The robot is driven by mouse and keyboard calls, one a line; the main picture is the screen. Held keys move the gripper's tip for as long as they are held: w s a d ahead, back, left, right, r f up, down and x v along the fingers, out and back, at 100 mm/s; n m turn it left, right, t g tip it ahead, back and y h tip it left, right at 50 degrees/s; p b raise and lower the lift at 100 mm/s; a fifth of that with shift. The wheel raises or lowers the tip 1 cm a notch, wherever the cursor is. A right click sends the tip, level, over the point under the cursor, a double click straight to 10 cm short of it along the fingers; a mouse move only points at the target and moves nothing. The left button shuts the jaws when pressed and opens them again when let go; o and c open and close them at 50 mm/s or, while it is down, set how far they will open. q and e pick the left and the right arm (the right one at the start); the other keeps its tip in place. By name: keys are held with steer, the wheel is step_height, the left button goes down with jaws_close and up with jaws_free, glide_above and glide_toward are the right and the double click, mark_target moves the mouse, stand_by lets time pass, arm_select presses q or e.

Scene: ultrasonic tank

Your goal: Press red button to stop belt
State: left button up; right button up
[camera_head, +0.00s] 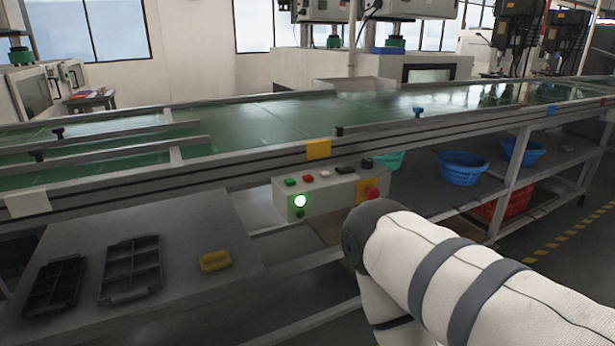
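A light grey control box (335,194) is mounted on the front side of the conveyor belt (255,127). A larger red mushroom button (371,193) sits on a yellow base at the box's right end. Neither gripper shows.
A grey shelf (215,210) at lower left holds two black divided trays (131,269) (54,286) and a yellow block (215,261). Blue basins (462,168) (522,152) and a red basket (507,203) stand under the belt at right. The belt frame runs across the view.

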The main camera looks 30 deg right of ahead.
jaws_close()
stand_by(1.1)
